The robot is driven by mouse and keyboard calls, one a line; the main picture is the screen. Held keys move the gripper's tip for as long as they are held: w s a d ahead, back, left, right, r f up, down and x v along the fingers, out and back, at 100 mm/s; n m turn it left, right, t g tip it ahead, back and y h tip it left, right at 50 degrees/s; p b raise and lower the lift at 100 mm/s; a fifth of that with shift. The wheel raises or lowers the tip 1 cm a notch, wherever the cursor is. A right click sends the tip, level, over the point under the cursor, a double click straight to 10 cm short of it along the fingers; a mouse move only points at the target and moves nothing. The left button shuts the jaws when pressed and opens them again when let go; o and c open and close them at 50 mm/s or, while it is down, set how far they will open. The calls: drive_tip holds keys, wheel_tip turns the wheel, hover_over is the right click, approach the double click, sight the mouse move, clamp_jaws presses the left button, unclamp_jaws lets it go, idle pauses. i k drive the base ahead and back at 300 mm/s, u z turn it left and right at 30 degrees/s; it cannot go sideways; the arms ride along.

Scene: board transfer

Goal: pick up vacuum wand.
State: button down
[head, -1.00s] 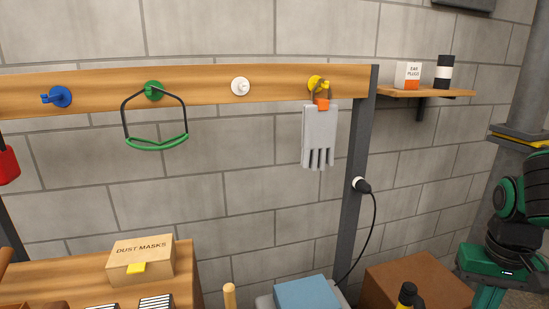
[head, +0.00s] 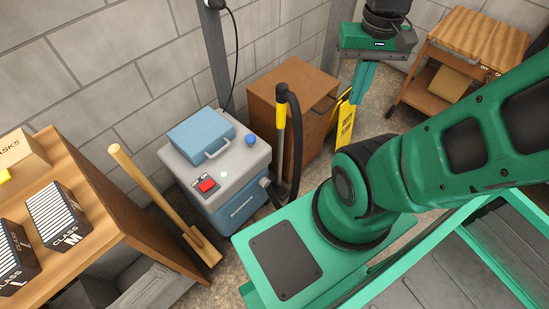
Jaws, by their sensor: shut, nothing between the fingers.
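The vacuum wand (head: 281,128) stands upright in the head view, with a yellow section below a black curved top. A black hose (head: 295,135) runs down beside it. Its lower end is near the grey and blue vacuum (head: 225,175), just to the vacuum's right. My gripper (head: 360,100) hangs at the upper right with its teal fingers together and empty, pointing down. It is apart from the wand, to its right in the picture, in front of a yellow sign. My arm's elbow is out of view.
A brown cabinet (head: 270,85) stands close behind the wand. A yellow floor sign (head: 345,125) is right of it. A wooden-handled tool (head: 150,190) leans left of the vacuum, near a workbench (head: 110,215). A wooden cart (head: 480,40) stands at the back right.

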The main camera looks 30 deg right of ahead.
sight(283, 193)
drive_tip(key=z, duration=1.45)
drive_tip(key=k, duration=1.45)
drive_tip(key=u, duration=0.5)
drive_tip(key=i, duration=1.65)
drive_tip(key=z, duration=0.25)
